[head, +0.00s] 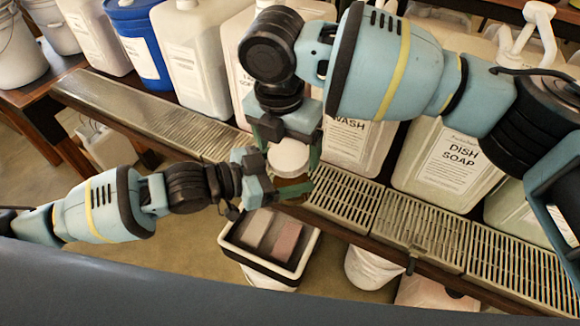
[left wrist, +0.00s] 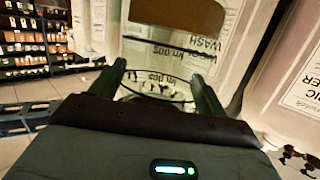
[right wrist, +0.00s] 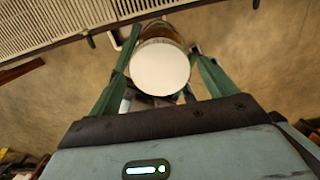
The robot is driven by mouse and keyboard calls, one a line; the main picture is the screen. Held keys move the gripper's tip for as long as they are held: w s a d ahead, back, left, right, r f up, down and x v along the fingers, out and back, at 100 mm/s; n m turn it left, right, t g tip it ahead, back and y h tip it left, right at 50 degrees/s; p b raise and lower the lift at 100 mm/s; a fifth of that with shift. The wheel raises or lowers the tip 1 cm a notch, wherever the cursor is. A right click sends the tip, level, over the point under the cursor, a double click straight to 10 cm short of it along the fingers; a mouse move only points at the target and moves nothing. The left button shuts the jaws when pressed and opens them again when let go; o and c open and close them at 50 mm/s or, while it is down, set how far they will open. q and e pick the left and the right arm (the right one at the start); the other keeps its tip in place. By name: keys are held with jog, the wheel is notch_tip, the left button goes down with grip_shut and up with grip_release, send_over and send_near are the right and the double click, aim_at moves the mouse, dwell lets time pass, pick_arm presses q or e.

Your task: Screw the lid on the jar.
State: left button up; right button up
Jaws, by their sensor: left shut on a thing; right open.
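The clear glass jar (head: 292,188) is held by my left gripper (head: 275,188) in the air, in front of the metal grate shelf. In the left wrist view the jar (left wrist: 157,88) shows as clear glass between the two fingers. The round white lid (head: 288,156) sits at the jar's top; whether it is threaded on cannot be told. My right gripper (head: 290,150) is above, pointing down, open with a finger on either side of the lid. In the right wrist view the lid (right wrist: 160,67) lies between the spread fingers, with gaps beside it, and hides most of the jar.
Large pump jugs, one labelled dish soap (head: 445,165), stand behind the grate shelf (head: 420,228). A blue bucket (head: 140,42) stands at the upper left. A bin (head: 268,245) with blocks inside is below my grippers. A white bucket (head: 375,268) stands on the floor.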

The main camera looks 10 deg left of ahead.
jog(key=shift+f, duration=0.4)
jog(key=c, duration=1)
jog(key=m, duration=1.6)
jog(key=shift+m, duration=0.4)
